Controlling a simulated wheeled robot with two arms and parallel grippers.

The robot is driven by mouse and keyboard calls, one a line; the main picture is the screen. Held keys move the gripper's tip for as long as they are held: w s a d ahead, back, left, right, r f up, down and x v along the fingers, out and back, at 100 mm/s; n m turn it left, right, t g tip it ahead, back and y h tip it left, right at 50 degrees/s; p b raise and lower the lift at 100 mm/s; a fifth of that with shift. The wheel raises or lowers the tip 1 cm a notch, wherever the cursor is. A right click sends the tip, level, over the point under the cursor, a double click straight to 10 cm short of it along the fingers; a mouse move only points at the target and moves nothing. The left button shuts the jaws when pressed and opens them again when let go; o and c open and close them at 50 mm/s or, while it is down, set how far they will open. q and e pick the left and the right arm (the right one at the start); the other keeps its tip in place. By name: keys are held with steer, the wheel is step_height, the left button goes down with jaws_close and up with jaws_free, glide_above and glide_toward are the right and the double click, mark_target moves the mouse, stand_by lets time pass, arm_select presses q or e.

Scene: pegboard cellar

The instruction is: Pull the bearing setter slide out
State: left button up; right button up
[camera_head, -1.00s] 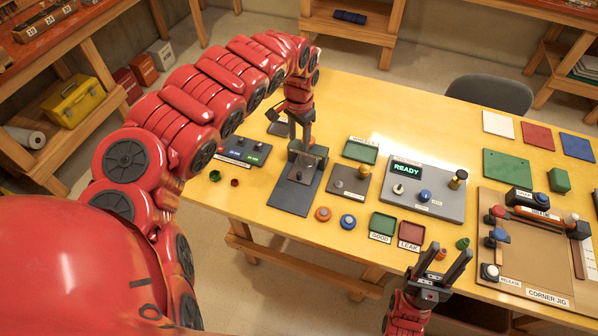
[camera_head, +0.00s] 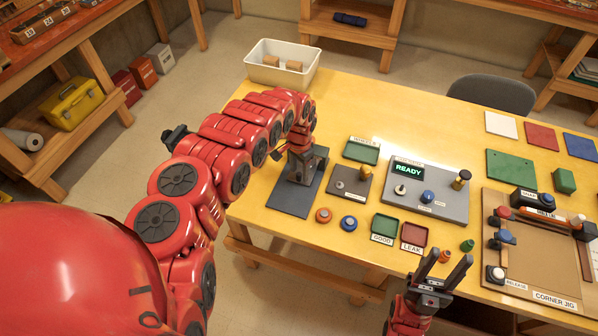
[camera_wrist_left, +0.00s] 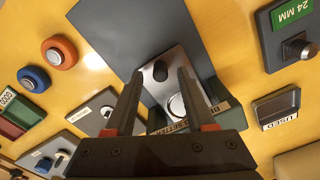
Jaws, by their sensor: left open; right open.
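The bearing setter's dark grey base plate (camera_head: 290,200) lies flat on the yellow table, with its upright block (camera_head: 310,167) at the back, partly hidden by my left arm. In the left wrist view, a silver plate with a black knob (camera_wrist_left: 160,71) and a round silver part (camera_wrist_left: 177,106) shows on the setter. My left gripper (camera_wrist_left: 160,80) is open, its fingers on either side of the knob as seen there; I cannot tell whether they touch it. In the head view its fingertips are mostly hidden. My right gripper (camera_head: 450,256) is open and empty near the table's front edge.
A small plate with a knob (camera_head: 364,172), a grey console reading READY (camera_head: 440,200), and orange (camera_head: 324,215) and blue (camera_head: 348,222) rings sit right of the setter. A 24 MM block (camera_wrist_left: 290,15) and a USED tray (camera_wrist_left: 277,107) show in the wrist view.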

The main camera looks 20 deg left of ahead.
arm_select(q)
steer(key=shift+a+f, duration=0.1)
steer(key=shift+f, duration=0.7)
jaws_close()
steer(key=shift+s, duration=0.1)
stand_by(0.9)
